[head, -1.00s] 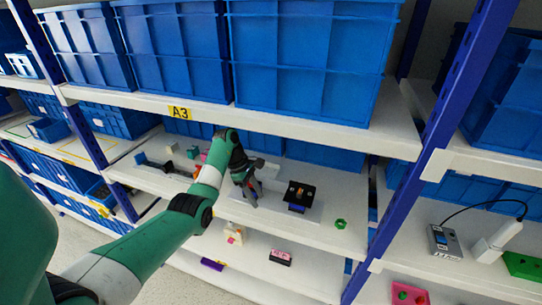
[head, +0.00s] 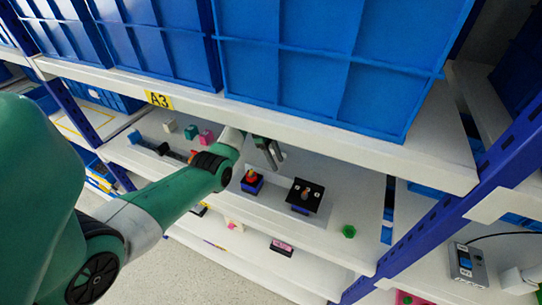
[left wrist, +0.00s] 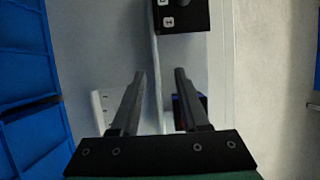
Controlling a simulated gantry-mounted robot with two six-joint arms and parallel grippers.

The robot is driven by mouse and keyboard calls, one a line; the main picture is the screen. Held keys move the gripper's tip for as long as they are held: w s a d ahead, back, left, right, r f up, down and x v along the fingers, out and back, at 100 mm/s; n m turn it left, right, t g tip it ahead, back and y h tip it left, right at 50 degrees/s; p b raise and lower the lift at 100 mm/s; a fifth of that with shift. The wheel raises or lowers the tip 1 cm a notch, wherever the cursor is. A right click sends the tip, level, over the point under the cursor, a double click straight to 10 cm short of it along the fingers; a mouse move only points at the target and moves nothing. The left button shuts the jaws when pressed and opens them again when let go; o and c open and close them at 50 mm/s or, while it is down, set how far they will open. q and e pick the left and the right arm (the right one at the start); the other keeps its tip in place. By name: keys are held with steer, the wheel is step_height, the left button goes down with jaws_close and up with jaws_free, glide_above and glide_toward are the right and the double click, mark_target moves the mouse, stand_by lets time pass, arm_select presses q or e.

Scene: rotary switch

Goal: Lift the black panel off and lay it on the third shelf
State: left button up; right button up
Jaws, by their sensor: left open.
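The black panel (head: 304,194) is a flat square plate with a round knob and pale markings. It sits on top of a blue block on the shelf (head: 348,200) below the A3 label. Part of it also shows at the top of the left wrist view (left wrist: 180,17). My left gripper (head: 272,152) is open and empty, behind and left of the panel, under the upper shelf. In the left wrist view, its two fingers (left wrist: 160,74) are apart, with the panel beyond their tips. Lower shelves (head: 262,257) show beneath; I cannot tell which is the third.
A blue block with a red and yellow knob (head: 252,182) stands left of the panel. A green nut (head: 348,231) lies to the right. A pink and black item (head: 282,247) is on a lower shelf. Blue bins (head: 320,60) and the upper shelf overhang; a blue post (head: 440,215) stands right.

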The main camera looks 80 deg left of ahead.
arm_select(q)
glide_above(308, 182)
steer(key=s+a, duration=0.1)
steer(key=s, duration=0.1)
steer(key=shift+w+a+p, duration=0.15)
steer(key=shift+a+p, duration=0.05)
steer(key=shift+p, duration=0.25)
steer(key=b+x, duration=0.1)
steer(key=x, duration=0.4)
jaws_close()
stand_by(0.7)
steer(key=shift+r+p, duration=2.9)
steer(key=shift+p, duration=0.1)
